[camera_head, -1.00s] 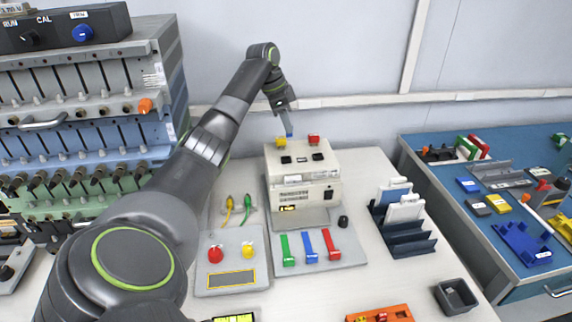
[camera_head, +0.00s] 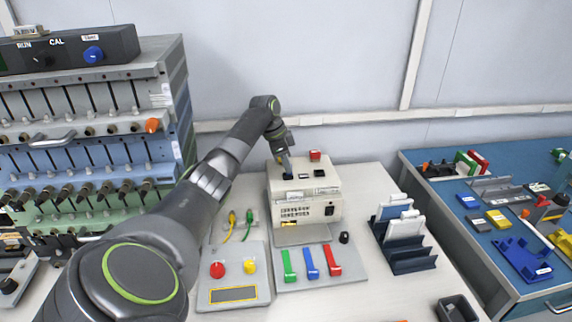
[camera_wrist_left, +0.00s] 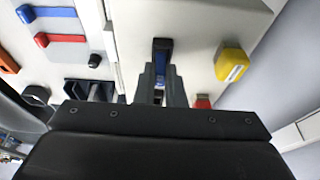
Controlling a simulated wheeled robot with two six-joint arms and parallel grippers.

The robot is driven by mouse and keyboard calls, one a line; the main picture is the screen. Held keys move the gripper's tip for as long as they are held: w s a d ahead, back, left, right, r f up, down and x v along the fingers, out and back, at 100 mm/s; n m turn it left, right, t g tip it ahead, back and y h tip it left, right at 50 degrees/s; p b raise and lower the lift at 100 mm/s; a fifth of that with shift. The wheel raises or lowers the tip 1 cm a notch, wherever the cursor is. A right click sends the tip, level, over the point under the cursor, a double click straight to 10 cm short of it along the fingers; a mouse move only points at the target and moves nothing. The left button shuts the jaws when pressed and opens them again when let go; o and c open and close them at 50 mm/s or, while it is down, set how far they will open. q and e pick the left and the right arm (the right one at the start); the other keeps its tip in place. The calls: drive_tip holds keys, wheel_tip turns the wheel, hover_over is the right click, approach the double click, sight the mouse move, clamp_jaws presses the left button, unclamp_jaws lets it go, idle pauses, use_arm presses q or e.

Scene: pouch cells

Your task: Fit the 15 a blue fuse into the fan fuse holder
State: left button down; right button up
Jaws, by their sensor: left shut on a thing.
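My left gripper (camera_head: 287,171) reaches down onto the top of the cream box (camera_head: 305,190). It is shut on a blue fuse, which shows between the fingers in the left wrist view (camera_wrist_left: 160,64). A dark holder block (camera_wrist_left: 162,44) lies right at the fuse's end; I cannot tell how deep the fuse sits or which holder is the fan's. Other black holders (camera_head: 320,173) are on the box top. A red fuse (camera_head: 315,155) stands at the back of the box. A yellow fuse (camera_wrist_left: 232,65) shows beside the gripper in the wrist view. My right gripper is out of view.
Green, blue and red levers (camera_head: 310,264) lie in front of the box. A panel with red and yellow buttons (camera_head: 234,290) is at front left. A dark rack (camera_head: 410,262) stands on the right, with a blue bench (camera_head: 475,165) beyond. A cell cabinet (camera_head: 90,130) is on the left.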

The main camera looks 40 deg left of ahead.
use_arm(q)
drive_tip(key=c, duration=1.6)
unclamp_jaws()
drive_tip(key=shift+f, duration=0.7)
drive_tip(key=shift+o, duration=0.4)
drive_tip(key=shift+r, duration=0.1)
drive_tip(key=shift+r, duration=0.1)
